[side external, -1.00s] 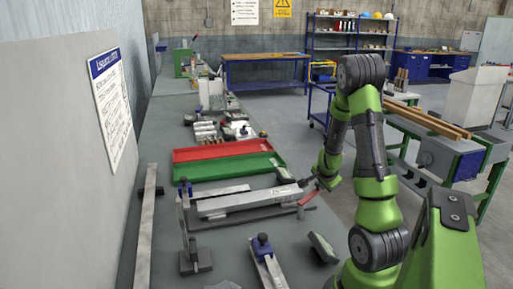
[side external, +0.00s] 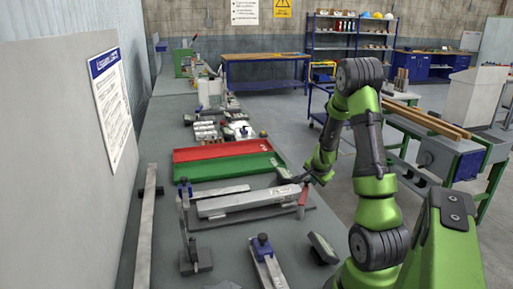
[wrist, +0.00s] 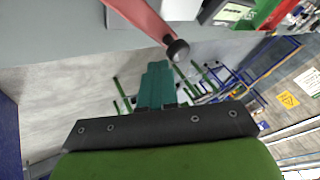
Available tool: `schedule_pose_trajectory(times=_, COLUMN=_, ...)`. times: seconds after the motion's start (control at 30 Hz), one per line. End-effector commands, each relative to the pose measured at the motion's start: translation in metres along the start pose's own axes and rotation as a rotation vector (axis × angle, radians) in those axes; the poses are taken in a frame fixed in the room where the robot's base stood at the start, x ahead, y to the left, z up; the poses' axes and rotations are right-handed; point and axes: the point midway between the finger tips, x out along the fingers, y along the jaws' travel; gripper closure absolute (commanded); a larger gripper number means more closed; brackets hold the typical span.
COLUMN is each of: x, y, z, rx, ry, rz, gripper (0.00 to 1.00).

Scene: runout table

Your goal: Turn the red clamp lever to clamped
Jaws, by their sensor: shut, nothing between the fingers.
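The red clamp lever (side external: 302,199) stands at the right end of a long metal bar fixture (side external: 240,202) on the bench. In the side view it runs nearly straight up the picture. The wrist view shows the red lever (wrist: 148,18) entering from the top, ending in a dark round knob (wrist: 178,51). My gripper (side external: 304,179) is at the far end of the lever. In the wrist view its teal fingers (wrist: 157,72) are together and empty, just left of and below the knob. Whether they touch the lever is unclear.
A green tray (side external: 230,169) and a red tray (side external: 220,150) lie behind the fixture. A dark box-shaped device (side external: 323,248) and a blue-knobbed stop (side external: 264,250) stand in front. The bench edge is close on the right, with open floor beyond.

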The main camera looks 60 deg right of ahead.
Motion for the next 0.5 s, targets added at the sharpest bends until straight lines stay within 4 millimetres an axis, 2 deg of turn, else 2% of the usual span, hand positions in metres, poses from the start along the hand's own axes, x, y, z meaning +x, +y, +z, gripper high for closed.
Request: schedule_pose_trajectory(times=0.5, x=0.007, y=-0.022, z=0.009, rx=0.000, ry=0.001, rz=0.000, gripper=1.00)
